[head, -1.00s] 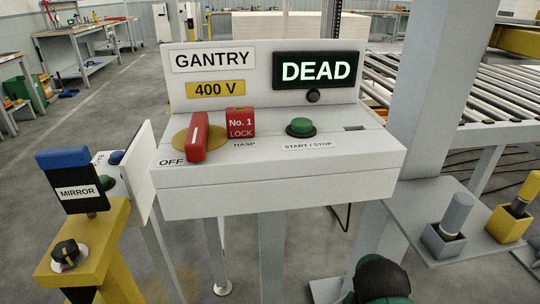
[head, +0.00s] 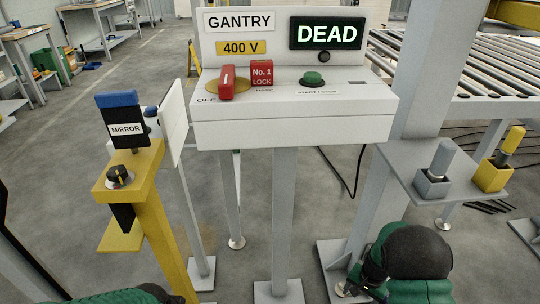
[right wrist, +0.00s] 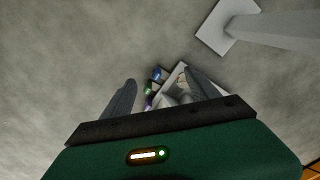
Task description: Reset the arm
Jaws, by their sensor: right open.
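My right arm (head: 415,252), green and black, hangs at the bottom right of the head view, below the gantry panel. My right gripper (right wrist: 160,92) is open in the right wrist view. Its two grey fingers are apart above the grey floor, and small coloured and pale parts show beyond them, too small to name. A green part of my left arm (head: 135,294) shows at the bottom left edge; its gripper is out of view. The gantry panel (head: 290,132) has a lit DEAD display (head: 327,33), a red handle (head: 227,83) by OFF and a red No. 1 lock (head: 262,73).
A yellow post (head: 150,205) with a black knob and a MIRROR sign (head: 126,129) stands at left. A grey shelf (head: 460,192) with two socketed rods is at right, beside a thick grey column (head: 425,80). Rollers lie behind. Open floor shows between the legs.

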